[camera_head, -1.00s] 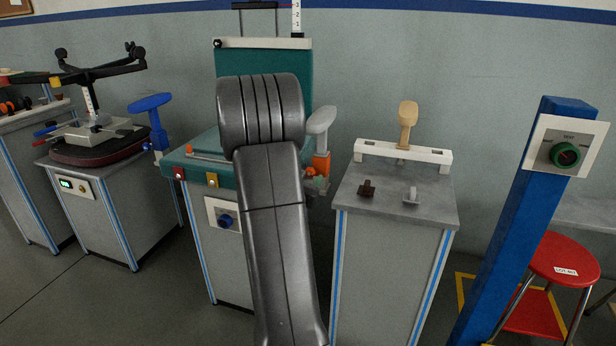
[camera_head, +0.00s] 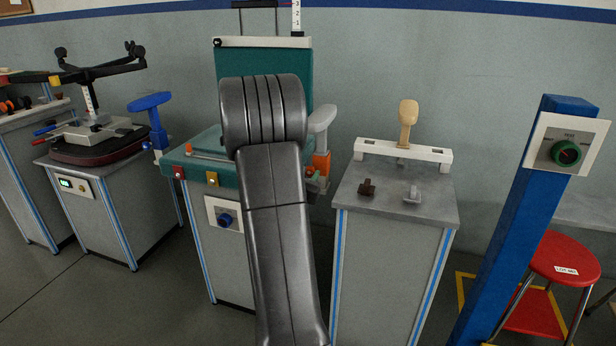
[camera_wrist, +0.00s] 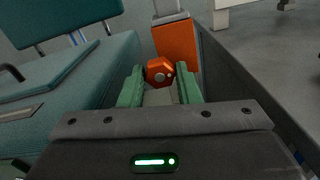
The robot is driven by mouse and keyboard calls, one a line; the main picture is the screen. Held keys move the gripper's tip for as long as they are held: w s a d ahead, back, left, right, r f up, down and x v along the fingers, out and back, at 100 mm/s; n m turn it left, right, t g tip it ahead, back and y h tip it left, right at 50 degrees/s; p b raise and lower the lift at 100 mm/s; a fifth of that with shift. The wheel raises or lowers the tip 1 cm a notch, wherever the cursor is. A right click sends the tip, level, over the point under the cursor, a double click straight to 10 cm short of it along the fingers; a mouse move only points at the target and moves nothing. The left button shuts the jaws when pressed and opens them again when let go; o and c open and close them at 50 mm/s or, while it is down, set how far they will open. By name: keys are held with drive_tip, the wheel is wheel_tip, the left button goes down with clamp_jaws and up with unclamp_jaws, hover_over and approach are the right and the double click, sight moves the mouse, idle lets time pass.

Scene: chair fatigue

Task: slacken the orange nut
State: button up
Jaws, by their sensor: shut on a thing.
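The orange nut (camera_wrist: 158,72) shows in the wrist view between the green fingertips of my gripper (camera_wrist: 160,80). My gripper is shut on it. In the head view the orange block (camera_head: 321,163) stands at the right side of a teal chair seat (camera_head: 210,165), below the pale grey armrest (camera_head: 322,118). My arm hides most of my gripper there.
A grey-topped cabinet (camera_head: 425,205) with a white bar, a tan armrest and two small knobs stands right of the chair. A blue post (camera_head: 535,190) with a green dial is further right. The teal seat (camera_wrist: 100,85) lies close left of my gripper.

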drive_tip(key=n+b, duration=0.2)
drive_tip(key=shift+f+b, duration=0.2)
drive_tip(key=shift+b, duration=0.2)
drive_tip(key=n+b, duration=0.2)
drive_tip(key=n, duration=0.2)
drive_tip(key=shift+r, duration=0.1)
drive_tip(key=n+b, duration=0.1)
drive_tip(key=n, duration=0.2)
drive_tip(key=shift+d+r+n, duration=0.1)
drive_tip(key=shift+n, duration=0.3)
drive_tip(key=n, duration=0.4)
drive_tip(key=shift+r, duration=0.1)
drive_tip(key=n+p, duration=0.1)
drive_tip(key=n, duration=0.3)
drive_tip(key=n+p, duration=0.1)
drive_tip(key=n, duration=0.3)
drive_tip(key=shift+r+n, duration=0.1)
drive_tip(key=shift+n, duration=0.2)
drive_tip(key=n+p, duration=0.2)
drive_tip(key=n, duration=0.1)
drive_tip(key=shift+n, duration=0.3)
drive_tip(key=shift+n+p, duration=0.8)
drive_tip(key=shift+n, duration=1.1)
